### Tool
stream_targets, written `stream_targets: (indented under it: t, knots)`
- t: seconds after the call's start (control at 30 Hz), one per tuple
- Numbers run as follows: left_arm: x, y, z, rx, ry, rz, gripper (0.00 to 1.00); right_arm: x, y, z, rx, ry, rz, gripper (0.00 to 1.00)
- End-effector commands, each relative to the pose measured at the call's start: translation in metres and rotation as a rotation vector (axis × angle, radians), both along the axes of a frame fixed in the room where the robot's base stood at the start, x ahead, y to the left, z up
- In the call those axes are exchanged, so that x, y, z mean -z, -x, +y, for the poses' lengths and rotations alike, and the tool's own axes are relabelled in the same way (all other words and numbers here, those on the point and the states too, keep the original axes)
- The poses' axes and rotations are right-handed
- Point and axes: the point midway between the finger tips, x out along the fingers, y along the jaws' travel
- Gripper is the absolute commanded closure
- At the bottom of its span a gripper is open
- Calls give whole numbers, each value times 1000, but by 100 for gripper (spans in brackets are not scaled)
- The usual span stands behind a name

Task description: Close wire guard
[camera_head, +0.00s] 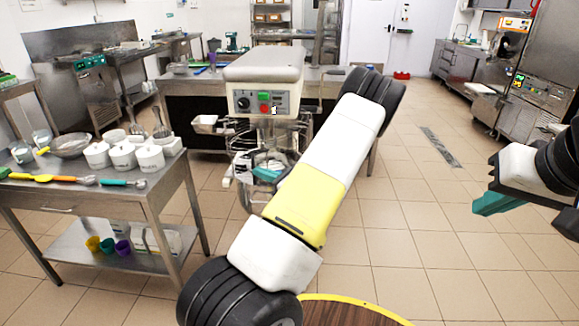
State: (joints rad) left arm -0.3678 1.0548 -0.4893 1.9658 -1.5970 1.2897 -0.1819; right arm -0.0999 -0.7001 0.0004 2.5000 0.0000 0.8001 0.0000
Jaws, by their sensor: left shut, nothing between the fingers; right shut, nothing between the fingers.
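The planetary mixer (262,66) stands ahead of me, with a dial and green and red buttons on its front. Its wire guard (276,132) shows as thin wires below the head; how far around it sits is hard to tell. The metal bowl (243,170) is below, partly hidden. My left arm crosses the middle of the view and covers the mixer's right side. The teal fingertips of my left gripper (267,174) show in front of the bowl area, shut and empty; contact with the guard cannot be told. My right gripper (491,204) is at the far right, shut and empty, away from the mixer.
A steel table (110,195) on the left holds white jars (122,154), a bowl and colored utensils, with cups (108,246) on its shelf. A steel counter (190,85) stands behind the mixer. Machines line the right wall. The tiled floor (420,240) at right is open.

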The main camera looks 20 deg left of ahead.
Motion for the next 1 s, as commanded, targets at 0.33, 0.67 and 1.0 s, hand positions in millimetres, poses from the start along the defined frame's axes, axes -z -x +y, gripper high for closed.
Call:
stream_targets:
  t: [0.33, 0.67, 1.0]
  knots:
    - [0, -25, 73, -15, 0, -3, 100, 0, 0, 0, 0, 0, 0, 100]
    - [0, -53, 114, -13, -2, -2, 100, 0, 0, 0, 0, 0, 0, 100]
    - [0, -63, 125, -12, 0, -2, 100, 0, 0, 0, 0, 0, 0, 100]
